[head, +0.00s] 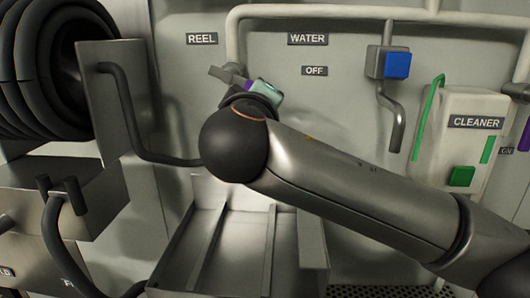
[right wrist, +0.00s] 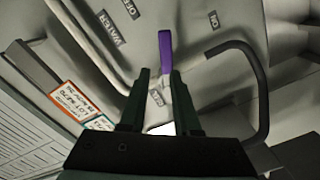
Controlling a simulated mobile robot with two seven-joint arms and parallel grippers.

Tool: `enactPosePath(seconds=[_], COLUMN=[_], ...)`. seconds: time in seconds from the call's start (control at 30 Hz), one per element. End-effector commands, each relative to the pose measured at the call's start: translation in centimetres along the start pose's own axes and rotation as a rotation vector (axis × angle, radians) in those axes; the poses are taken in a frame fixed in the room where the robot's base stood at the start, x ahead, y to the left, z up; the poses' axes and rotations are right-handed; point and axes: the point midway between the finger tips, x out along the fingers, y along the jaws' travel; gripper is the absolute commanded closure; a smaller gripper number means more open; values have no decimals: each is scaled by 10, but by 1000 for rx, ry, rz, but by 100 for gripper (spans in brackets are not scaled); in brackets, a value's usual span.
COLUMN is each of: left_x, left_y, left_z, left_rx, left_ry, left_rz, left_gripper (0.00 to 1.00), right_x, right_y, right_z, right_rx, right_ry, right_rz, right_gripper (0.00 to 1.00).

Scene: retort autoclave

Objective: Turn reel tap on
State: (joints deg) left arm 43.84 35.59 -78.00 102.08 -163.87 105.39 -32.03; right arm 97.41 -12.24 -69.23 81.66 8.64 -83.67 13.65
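The reel tap has a purple lever (right wrist: 165,52) on a grey stem. In the right wrist view the lever stands just beyond my right gripper (right wrist: 160,76). Its two dark green fingers are apart, and the lower end of the lever shows between the tips, nearer the right finger. I cannot tell whether it touches. In the head view a bit of the purple lever (head: 248,86) shows below the REEL sign (head: 202,39), and my right arm and wrist hide most of the tap. My left gripper is not in view.
A black hose reel (head: 50,45) stands at the left, with a bent pipe (head: 150,157) running from it behind my right wrist. A blue-handled valve (head: 397,65) and a cleaner container (head: 465,145) are to the right. A metal tray (head: 180,260) lies below.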

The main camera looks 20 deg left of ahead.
Motion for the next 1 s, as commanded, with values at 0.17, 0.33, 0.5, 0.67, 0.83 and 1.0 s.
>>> enactPosePath(seconds=[0.17, 0.33, 0.5, 0.67, 0.83, 1.0], left_x=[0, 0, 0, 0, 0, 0], left_y=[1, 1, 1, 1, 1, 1], left_z=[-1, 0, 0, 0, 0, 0], left_rx=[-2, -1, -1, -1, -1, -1], left_ry=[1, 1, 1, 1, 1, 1], left_rz=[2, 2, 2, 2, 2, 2], left_gripper=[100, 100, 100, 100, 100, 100], right_x=[-1, -4, -6, -7, 1, 23], right_y=[30, 56, 73, 80, 80, 75], right_z=[-6, -11, -12, -13, -13, -12], right_rx=[432, 867, 1185, 1339, 1375, 1372], right_ry=[-40, -91, -143, -171, -180, -181], right_rz=[-48, -101, -141, -161, -164, -162], right_gripper=[91, 100, 100, 100, 100, 100])
